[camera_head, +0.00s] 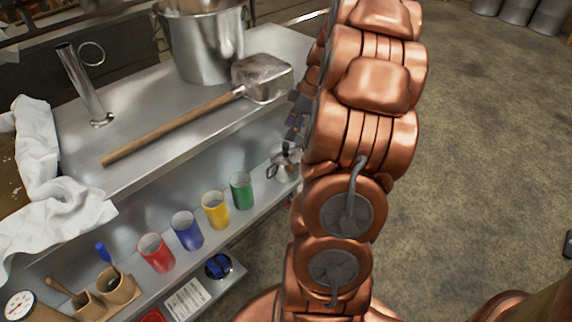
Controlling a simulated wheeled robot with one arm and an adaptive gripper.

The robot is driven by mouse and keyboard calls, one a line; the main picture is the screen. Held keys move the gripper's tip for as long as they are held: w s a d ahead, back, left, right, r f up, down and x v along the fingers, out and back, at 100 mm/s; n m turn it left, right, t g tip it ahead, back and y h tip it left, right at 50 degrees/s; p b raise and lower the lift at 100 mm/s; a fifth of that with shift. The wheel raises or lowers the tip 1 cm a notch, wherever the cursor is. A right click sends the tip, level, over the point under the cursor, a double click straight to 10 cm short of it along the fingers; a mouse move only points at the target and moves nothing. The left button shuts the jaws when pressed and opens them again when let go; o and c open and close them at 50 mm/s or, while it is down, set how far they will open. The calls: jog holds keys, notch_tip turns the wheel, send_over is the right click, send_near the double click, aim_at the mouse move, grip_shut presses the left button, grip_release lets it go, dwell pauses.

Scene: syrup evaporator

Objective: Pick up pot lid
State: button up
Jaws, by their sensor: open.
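A small metal pot (284,169) stands at the right end of the lower shelf, partly hidden behind my arm. Its silver lid (287,155) has a dark knob and appears to sit on the pot. My gripper (294,127) is open, just above the lid and close to it in the picture. Most of the gripper is hidden by my copper arm. I cannot tell whether it touches the knob.
The steel counter (140,160) holds a large pot (208,45), a wooden-handled scoop (262,78) and a metal tube. Red, blue, yellow and green cups (241,190) line the lower shelf left of the small pot. Open floor (480,150) lies to the right.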

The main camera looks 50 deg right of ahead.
aim_at(286, 144)
jog(key=shift+d+f, duration=0.8)
jog(key=shift+b+x, duration=1)
jog(key=shift+x, duration=2.65)
jog(key=shift+w+d, duration=0.15)
jog(key=shift+d, duration=0.1)
jog(key=shift+c, duration=0.2)
grip_shut()
